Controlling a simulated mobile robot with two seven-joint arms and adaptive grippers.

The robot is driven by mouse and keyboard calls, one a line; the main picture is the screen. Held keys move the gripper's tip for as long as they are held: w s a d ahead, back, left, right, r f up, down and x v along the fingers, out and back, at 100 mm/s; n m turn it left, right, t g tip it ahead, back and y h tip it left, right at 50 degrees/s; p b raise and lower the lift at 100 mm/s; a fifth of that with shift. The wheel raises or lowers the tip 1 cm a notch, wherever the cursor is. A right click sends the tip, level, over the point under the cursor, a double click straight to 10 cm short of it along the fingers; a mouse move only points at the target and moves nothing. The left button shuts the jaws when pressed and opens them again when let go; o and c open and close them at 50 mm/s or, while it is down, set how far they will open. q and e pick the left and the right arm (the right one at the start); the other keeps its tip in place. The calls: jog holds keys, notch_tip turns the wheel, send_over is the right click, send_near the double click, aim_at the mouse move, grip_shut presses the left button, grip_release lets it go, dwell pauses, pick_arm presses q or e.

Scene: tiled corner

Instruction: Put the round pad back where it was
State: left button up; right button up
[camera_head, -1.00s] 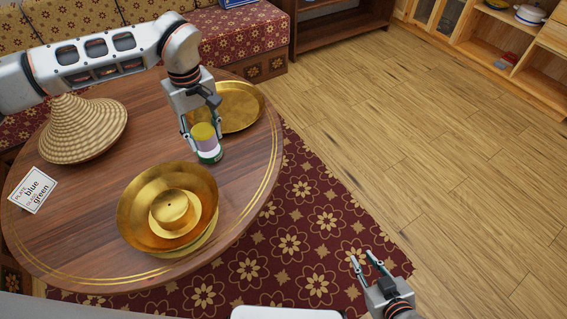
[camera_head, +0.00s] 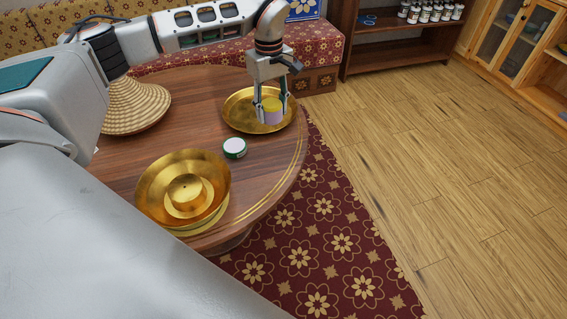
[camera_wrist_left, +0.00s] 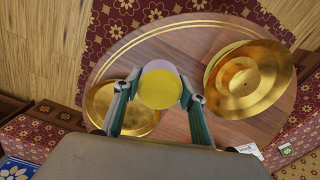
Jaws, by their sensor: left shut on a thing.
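My left gripper (camera_head: 272,108) is shut on a round piece with a yellow top (camera_head: 272,103) and a lilac lower part (camera_head: 272,117). In the head view it overlaps the far brass plate (camera_head: 240,108); I cannot tell its height above it. The left wrist view shows the yellow face (camera_wrist_left: 160,89) between the fingers. A short round green pad (camera_head: 235,152) with a whitish top lies on the wooden table, between the far plate and the near brass dish. My right gripper is not in view.
The near brass dish (camera_head: 150,185) holds a smaller raised brass piece (camera_head: 186,192). A woven cone (camera_head: 132,108) stands at the table's left. Part of a white card (camera_wrist_left: 249,149) shows in the wrist view. Bare wood (camera_head: 190,125) lies between them.

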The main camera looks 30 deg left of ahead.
pick_arm(q)
notch_tip(320, 180, down, 15)
jog(key=shift+r+b, duration=0.1)
jog(key=shift+b, duration=1)
jog(key=shift+f, duration=0.35)
jog(key=shift+f+b, duration=0.35)
jog(key=shift+f, duration=1.6)
jog(key=shift+f, duration=0.1)
jog(key=o, duration=1.5)
jog(key=shift+c, duration=0.2)
